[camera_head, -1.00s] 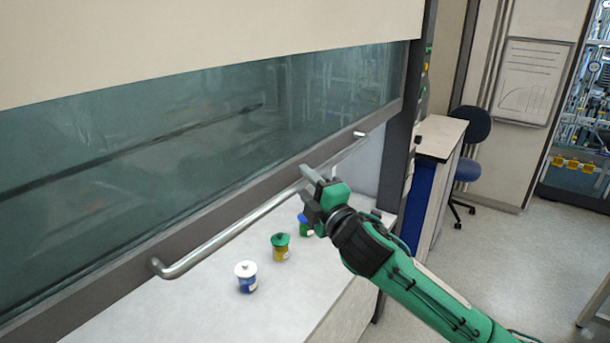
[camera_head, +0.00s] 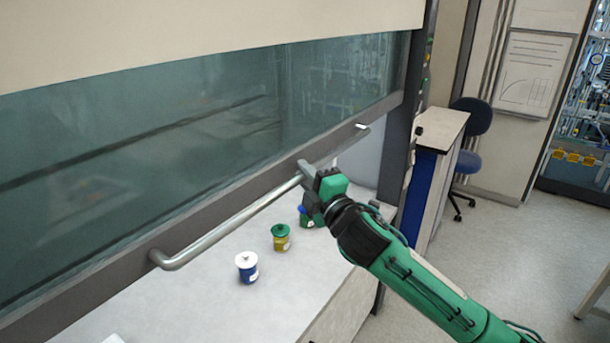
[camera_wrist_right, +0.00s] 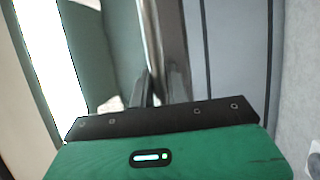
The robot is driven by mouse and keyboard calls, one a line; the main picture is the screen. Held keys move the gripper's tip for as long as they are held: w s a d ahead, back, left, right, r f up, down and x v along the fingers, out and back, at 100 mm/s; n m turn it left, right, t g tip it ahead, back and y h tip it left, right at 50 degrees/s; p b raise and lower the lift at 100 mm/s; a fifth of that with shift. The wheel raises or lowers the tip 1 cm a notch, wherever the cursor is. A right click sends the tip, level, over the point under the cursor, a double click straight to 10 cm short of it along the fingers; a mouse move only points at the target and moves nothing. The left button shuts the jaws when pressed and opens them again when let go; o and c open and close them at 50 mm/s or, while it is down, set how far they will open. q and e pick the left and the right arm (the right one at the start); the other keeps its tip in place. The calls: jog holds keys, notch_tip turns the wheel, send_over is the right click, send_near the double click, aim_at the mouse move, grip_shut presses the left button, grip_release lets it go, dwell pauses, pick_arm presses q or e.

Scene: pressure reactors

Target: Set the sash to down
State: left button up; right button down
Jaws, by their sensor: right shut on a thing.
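The sash (camera_head: 200,125) is a dark glass panel with a grey bottom frame, standing part-way up with an open gap between it and the worktop. A long metal handle bar (camera_head: 225,230) runs along its lower edge. My right gripper (camera_head: 308,177) is shut on this bar, right of its middle. In the right wrist view the bar (camera_wrist_right: 162,45) passes between the fingers of my right gripper (camera_wrist_right: 158,90). My left gripper is not in view.
Below the sash, the pale worktop (camera_head: 200,305) holds a white-lidded blue jar (camera_head: 247,268), a green-lidded yellow jar (camera_head: 281,238) and a blue-lidded green jar (camera_head: 305,217), partly behind my gripper. A side bench (camera_head: 440,128) and a chair (camera_head: 470,150) stand at the right.

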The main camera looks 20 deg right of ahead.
pick_arm(q)
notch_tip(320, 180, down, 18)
jog(key=b, duration=1.8)
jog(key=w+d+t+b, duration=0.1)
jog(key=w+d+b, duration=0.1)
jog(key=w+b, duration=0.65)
pick_arm(e)
notch_tip(320, 180, down, 43)
jog(key=shift+f+b, duration=0.2)
jog(key=shift+b, duration=0.1)
notch_tip(320, 180, down, 4)
jog(key=shift+r+b, duration=0.25)
jog(key=shift+b, duration=0.85)
jog(key=shift+f, duration=0.3)
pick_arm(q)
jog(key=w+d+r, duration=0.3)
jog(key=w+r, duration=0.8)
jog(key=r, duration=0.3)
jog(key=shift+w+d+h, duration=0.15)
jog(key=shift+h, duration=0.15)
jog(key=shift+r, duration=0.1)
pick_arm(e)
jog(key=shift+f, duration=0.15)
jog(key=c, duration=1.4)
grip_release()
jog(key=shift+o, duration=0.2)
